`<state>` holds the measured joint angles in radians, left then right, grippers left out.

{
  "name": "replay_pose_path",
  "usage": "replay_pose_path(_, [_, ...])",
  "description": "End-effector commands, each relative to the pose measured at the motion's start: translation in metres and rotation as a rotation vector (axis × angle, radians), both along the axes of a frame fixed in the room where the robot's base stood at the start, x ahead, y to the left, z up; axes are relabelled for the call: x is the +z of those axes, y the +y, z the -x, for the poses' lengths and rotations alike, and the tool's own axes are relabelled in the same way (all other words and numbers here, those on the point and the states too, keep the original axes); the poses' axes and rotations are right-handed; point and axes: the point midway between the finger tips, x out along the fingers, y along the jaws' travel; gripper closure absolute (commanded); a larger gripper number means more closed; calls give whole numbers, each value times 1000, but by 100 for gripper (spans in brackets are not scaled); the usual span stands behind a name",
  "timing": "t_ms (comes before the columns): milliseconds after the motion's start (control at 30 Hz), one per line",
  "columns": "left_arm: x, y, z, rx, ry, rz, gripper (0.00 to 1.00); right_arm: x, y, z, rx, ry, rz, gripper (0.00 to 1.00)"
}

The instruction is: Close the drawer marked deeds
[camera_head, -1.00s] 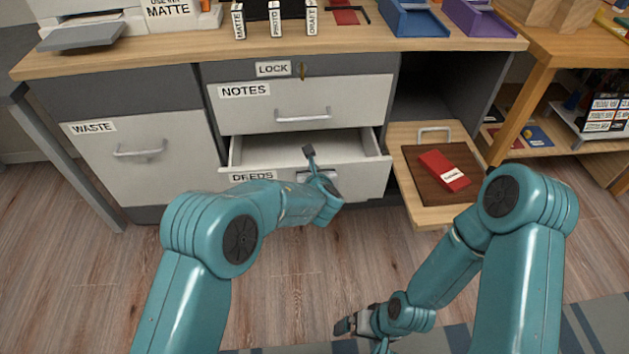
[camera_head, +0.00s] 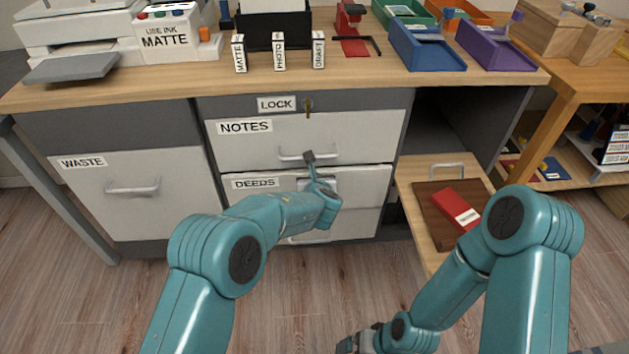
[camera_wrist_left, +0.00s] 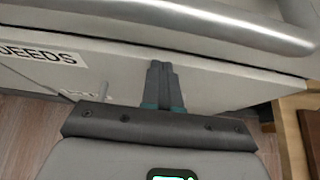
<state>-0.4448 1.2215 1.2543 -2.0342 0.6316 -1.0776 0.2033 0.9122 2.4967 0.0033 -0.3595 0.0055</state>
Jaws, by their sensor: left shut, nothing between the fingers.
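The drawer marked DEEDS (camera_head: 262,196) sits under the NOTES drawer (camera_head: 360,136) in the grey and white desk unit. Its front looks level with the drawer above, with no open inside showing. In the left wrist view the DEEDS front (camera_wrist_left: 100,70) shows its label at the left. My left gripper (camera_head: 311,160) is at the DEEDS front near its top edge; it also shows in the left wrist view (camera_wrist_left: 160,75), fingers together and empty, at or very near the front. My left arm hides part of the drawer and its handle. My right gripper (camera_head: 352,343) is low at the bottom edge, partly cut off.
A pulled-out wooden tray (camera_head: 425,240) with a brown board and a red labelled item (camera_head: 456,210) juts out right of the drawers. The WASTE drawer (camera_head: 130,210) is at left. The LOCK drawer strip (camera_head: 330,101) holds a key. The desktop (camera_head: 200,86) carries trays and a printer.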

Motion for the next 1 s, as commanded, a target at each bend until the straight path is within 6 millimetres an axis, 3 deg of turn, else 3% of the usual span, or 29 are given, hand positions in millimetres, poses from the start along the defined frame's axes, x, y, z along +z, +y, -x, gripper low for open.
replay_pose_path(800, [5, 1, -6, -1, -11, 0, 100, 1, 0, 1, 0, 3, -1, 0])
replay_pose_path(1000, [18, 1, 11, -2, -9, -1, 100, 6, 1, 2, 3, 7, -2, 0])
